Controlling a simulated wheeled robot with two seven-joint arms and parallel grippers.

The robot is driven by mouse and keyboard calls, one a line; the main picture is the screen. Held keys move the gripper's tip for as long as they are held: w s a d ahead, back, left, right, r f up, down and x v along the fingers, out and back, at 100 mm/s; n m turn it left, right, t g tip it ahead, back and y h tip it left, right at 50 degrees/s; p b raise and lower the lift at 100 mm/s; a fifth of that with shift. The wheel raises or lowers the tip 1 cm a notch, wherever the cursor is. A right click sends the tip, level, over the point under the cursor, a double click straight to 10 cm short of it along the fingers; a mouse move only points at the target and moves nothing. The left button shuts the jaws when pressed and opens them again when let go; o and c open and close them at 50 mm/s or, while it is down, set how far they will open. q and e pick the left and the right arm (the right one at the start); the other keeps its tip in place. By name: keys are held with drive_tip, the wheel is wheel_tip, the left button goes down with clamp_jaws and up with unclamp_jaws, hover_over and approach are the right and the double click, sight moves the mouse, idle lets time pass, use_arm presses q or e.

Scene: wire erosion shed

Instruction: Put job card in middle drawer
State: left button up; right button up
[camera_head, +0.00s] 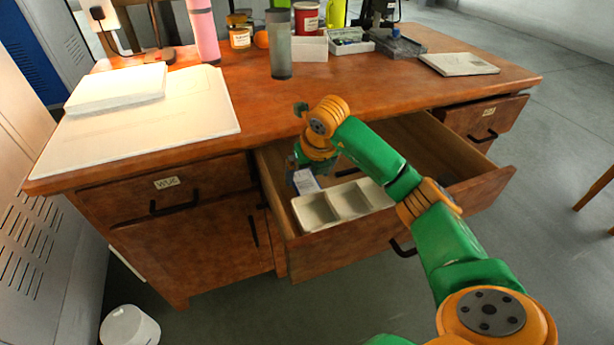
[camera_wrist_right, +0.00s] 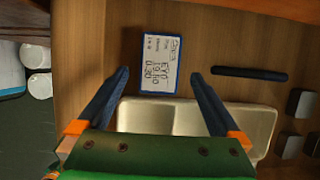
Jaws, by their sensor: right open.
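The job card (camera_head: 306,181), white with a blue edge and dark writing, is inside the open middle drawer (camera_head: 470,207), just behind a white divided tray. In the right wrist view the card (camera_wrist_right: 159,62) appears to lie flat on the wooden drawer bottom, its writing facing up. My right gripper (camera_head: 298,170) is low in the left part of the drawer, by the card. In the wrist view its two fingers (camera_wrist_right: 160,75) are apart, one on each side of the card's lower end, with no visible contact. My left gripper is out of view.
The white tray (camera_head: 350,202) sits near the drawer front. A dark bar (camera_wrist_right: 249,74) and several grey blocks (camera_wrist_right: 299,103) show in the wrist view. The desktop (camera_head: 350,83) holds a grey tumbler (camera_head: 280,55), papers (camera_head: 150,115) and a clipboard-like pad (camera_head: 459,64).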

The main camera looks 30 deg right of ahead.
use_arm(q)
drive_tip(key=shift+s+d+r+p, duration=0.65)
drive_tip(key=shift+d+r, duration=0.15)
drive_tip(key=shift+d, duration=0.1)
use_arm(e)
drive_tip(key=v, duration=0.9)
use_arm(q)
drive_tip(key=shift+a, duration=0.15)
use_arm(e)
drive_tip(key=shift+s, duration=0.15)
